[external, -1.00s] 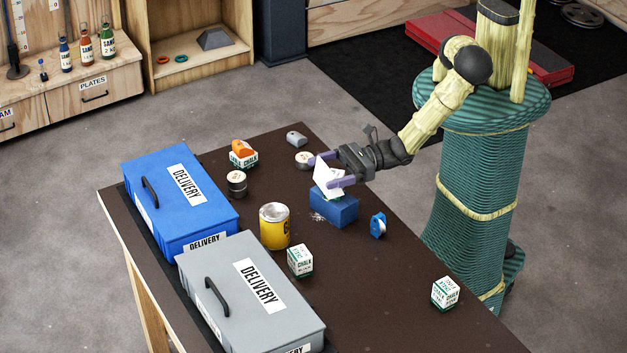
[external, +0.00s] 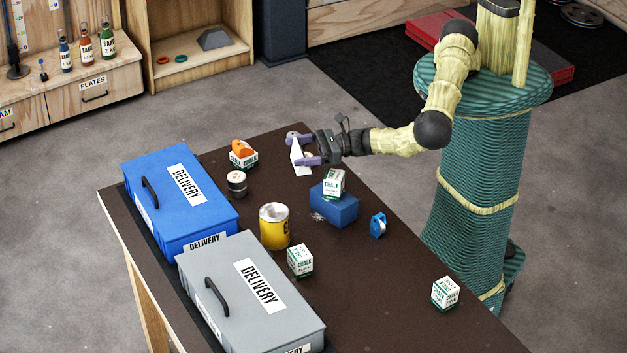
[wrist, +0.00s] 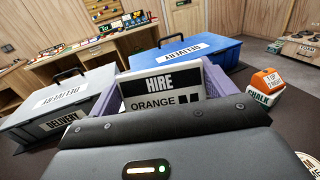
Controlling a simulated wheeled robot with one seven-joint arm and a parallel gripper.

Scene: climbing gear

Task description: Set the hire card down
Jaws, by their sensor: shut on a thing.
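The hire card (external: 299,157) is a white card held upright between the purple fingers of my gripper (external: 304,148), above the far part of the dark table (external: 375,285). In the wrist view, the card (wrist: 160,92) stands between the fingers and reads "HIRE ORANGE" with two black squares. My gripper is shut on it. From the external view I cannot tell whether its lower edge touches the table.
An orange item (external: 239,147) sits on a chalk box (external: 243,161) left of the card, beside a dark round tin (external: 236,184). A chalk box (external: 334,183) rests on a blue block (external: 335,207) in front. Blue (external: 208,225) and grey (external: 292,318) delivery boxes line the left side.

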